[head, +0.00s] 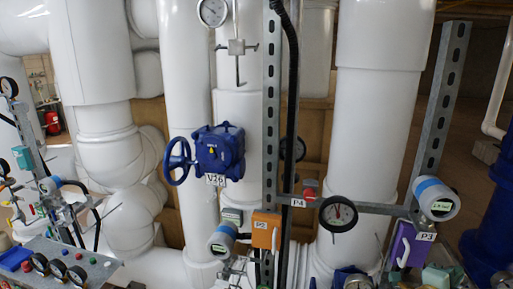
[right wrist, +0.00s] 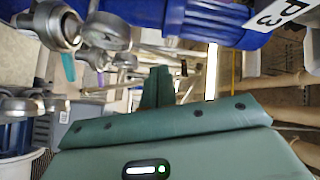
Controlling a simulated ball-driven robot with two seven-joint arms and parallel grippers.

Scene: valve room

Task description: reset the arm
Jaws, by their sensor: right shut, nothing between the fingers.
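My right gripper (right wrist: 158,78) shows in the right wrist view as dark green fingers held together, with nothing between them. Its green body fills the bottom of that view. A blue pipe part (right wrist: 185,18) and a metal fitting (right wrist: 55,25) lie beyond it, apart from the fingers. My left gripper does not show in either view.
Tall white pipes (head: 375,120) and metal struts (head: 271,110) crowd the head view. A small panel (head: 60,262) stands lower left.

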